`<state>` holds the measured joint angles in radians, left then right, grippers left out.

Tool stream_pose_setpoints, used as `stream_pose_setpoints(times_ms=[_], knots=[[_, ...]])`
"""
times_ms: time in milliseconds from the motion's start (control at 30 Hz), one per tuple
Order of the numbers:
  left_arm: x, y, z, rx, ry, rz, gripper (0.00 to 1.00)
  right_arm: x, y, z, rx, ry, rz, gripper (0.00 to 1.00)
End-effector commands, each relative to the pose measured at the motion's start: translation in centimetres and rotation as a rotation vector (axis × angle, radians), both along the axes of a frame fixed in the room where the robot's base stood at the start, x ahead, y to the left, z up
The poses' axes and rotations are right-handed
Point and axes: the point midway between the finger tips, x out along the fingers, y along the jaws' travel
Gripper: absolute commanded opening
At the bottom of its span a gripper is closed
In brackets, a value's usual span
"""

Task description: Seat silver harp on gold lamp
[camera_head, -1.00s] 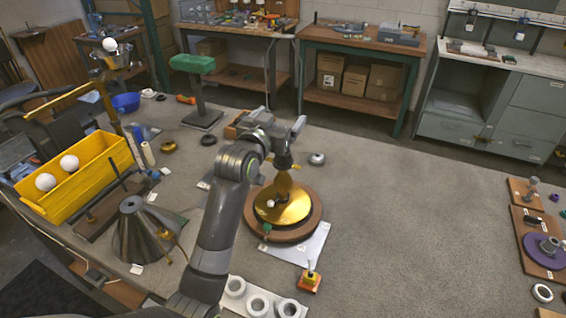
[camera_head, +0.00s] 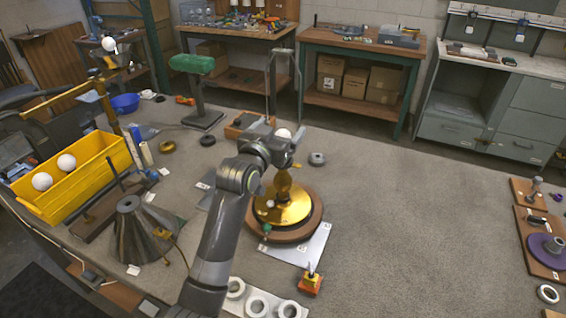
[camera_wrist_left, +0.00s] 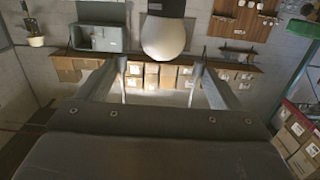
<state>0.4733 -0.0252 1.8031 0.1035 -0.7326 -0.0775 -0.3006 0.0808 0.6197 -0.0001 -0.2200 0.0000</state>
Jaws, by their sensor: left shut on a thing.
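The gold lamp (camera_head: 283,207) stands on a round wooden base, its stem upright. The silver harp (camera_head: 268,82) is a thin, tall loop rising upright above my left gripper (camera_head: 283,146), which is shut on it over the lamp's top. A white bulb (camera_head: 283,133) shows at the gripper, inside the line of the harp's legs. In the left wrist view the bulb (camera_wrist_left: 163,38) lies beyond and between my fingers, with thin bright strips along their inner sides. The lamp's top is hidden behind the gripper, so I cannot tell whether the harp touches it. My right gripper is out of view.
A yellow bin (camera_head: 85,178) with white bulbs and a grey cone shade (camera_head: 138,232) stand left. A white ring holder (camera_head: 262,304) and an orange block (camera_head: 310,284) lie in front. A purple disc (camera_head: 546,248) is far right. The floor right of the lamp is clear.

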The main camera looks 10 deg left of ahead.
Motion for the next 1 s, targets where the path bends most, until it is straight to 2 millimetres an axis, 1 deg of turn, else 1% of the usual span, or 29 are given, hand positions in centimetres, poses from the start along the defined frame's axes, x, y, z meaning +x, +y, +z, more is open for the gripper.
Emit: stream_pose_setpoints(times_ms=[233, 800, 1000], knots=[[0.0, 0.0, -0.3, 0.0, 0.0, 0.0, 0.6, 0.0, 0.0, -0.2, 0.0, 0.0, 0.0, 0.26], [0.0, 0.0, -3.6, 0.0, 0.0, 0.0, 0.6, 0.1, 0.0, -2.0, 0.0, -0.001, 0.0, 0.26], [0.0, 0.0, -4.0, 0.0, -0.001, 0.0, 0.6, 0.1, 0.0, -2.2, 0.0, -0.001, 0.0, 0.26]])
